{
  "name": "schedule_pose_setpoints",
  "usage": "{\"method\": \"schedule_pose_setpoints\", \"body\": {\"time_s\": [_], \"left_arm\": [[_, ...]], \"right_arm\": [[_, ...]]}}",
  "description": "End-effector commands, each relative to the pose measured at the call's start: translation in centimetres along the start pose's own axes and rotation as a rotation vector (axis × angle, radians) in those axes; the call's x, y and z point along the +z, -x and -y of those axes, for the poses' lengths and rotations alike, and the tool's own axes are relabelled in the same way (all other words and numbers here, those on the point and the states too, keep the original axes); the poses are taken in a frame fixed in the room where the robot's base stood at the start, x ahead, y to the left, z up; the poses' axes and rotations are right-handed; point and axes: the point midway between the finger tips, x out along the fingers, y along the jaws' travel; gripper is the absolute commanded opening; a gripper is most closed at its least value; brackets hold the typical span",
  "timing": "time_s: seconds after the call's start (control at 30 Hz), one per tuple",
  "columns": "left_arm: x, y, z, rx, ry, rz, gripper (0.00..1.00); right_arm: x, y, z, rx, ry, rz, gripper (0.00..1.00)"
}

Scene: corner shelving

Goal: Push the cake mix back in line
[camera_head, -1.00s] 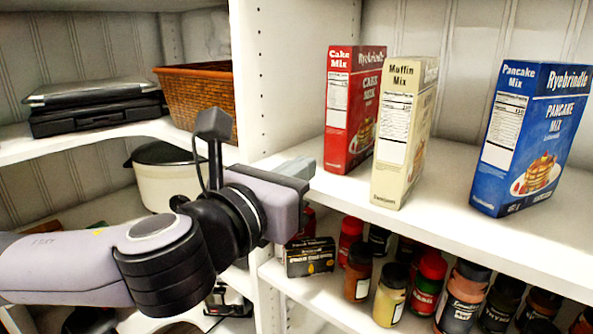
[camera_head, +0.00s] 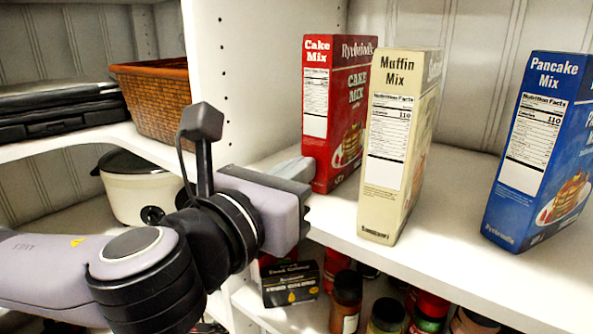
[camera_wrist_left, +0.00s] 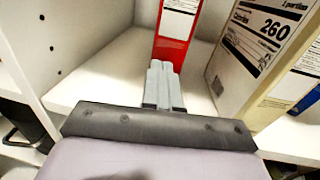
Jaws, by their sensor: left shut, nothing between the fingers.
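The red cake mix box (camera_head: 335,110) stands upright on the white shelf, left of and behind the cream muffin mix box (camera_head: 398,145). The blue pancake mix box (camera_head: 542,150) stands to the right. My left gripper (camera_head: 296,168) is shut and empty, with its fingertips at the lower left part of the cake mix. In the left wrist view, the shut fingers (camera_wrist_left: 162,75) point at the lower front of the red box (camera_wrist_left: 178,35); I cannot tell whether they touch it. The muffin mix (camera_wrist_left: 255,60) is just right of the fingers. My right gripper is not in view.
A white upright panel (camera_head: 222,75) bounds the shelf on the left. Bare shelf (camera_head: 450,205) lies between the muffin and pancake boxes. Spice jars (camera_head: 345,300) and a black packet (camera_head: 290,284) stand on the shelf below. A wicker basket (camera_head: 155,100) is at the left.

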Motion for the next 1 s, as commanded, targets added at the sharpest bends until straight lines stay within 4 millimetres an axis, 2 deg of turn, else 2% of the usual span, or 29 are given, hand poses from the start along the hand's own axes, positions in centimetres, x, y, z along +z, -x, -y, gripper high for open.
{"method": "schedule_pose_setpoints", "body": {"time_s": [0.27,0.6,1.0], "left_arm": [[0.0,-0.1,0.0,-0.001,0.000,0.000,0.00],[0.1,-2.8,0.0,0.000,0.002,0.000,0.00],[0.0,-2.8,0.0,0.000,0.001,0.000,0.00]], "right_arm": [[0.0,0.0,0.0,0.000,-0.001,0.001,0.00],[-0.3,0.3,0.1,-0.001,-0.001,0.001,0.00],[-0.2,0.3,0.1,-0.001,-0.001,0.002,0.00]]}}
